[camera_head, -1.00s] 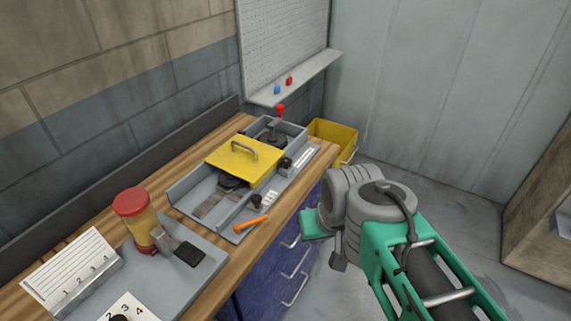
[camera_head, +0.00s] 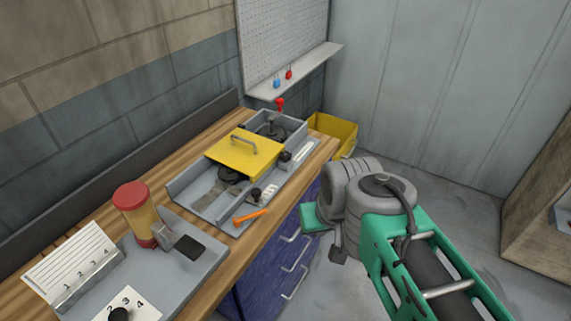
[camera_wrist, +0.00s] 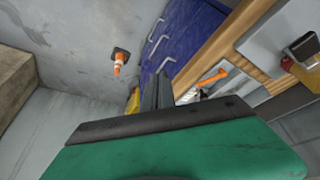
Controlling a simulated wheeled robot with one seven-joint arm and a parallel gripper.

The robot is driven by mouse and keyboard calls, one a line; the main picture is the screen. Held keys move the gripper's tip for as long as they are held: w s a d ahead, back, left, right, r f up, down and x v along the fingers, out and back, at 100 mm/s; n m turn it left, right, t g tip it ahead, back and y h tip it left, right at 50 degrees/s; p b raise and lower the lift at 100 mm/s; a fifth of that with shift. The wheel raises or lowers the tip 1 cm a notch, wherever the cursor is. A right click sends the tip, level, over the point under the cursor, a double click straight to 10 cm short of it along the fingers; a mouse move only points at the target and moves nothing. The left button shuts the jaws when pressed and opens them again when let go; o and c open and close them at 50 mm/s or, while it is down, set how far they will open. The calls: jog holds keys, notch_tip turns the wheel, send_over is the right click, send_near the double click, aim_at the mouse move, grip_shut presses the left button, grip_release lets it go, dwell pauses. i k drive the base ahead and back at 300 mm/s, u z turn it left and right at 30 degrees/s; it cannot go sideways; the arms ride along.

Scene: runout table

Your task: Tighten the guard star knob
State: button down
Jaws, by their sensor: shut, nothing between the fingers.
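The yellow guard (camera_head: 240,154) with its grey handle lies across the grey machine tray on the bench. A small black knob (camera_head: 285,156) sits at the guard's right edge; I cannot make out whether it is star-shaped. Another black knob (camera_head: 255,193) stands nearer on the tray's front side. My gripper (camera_wrist: 157,88) shows in the wrist view as dark fingers close together, shut and empty. It is off the bench's front side, apart from the guard and both knobs.
An orange tool (camera_head: 251,216) lies at the tray's front edge. A red-lidded jar (camera_head: 133,212) stands on the left grey tray. A yellow bin (camera_head: 340,132) is beyond the bench. An orange cone (camera_wrist: 118,63) stands on open floor beside the blue drawers (camera_wrist: 185,30).

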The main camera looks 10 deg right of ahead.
aim_at(286, 156)
jog(key=k, duration=1.3)
jog(key=z, duration=0.65)
jog(key=i, duration=1.4)
jog(key=u, duration=0.6)
jog(key=i, duration=0.4)
jog(key=u, duration=0.45)
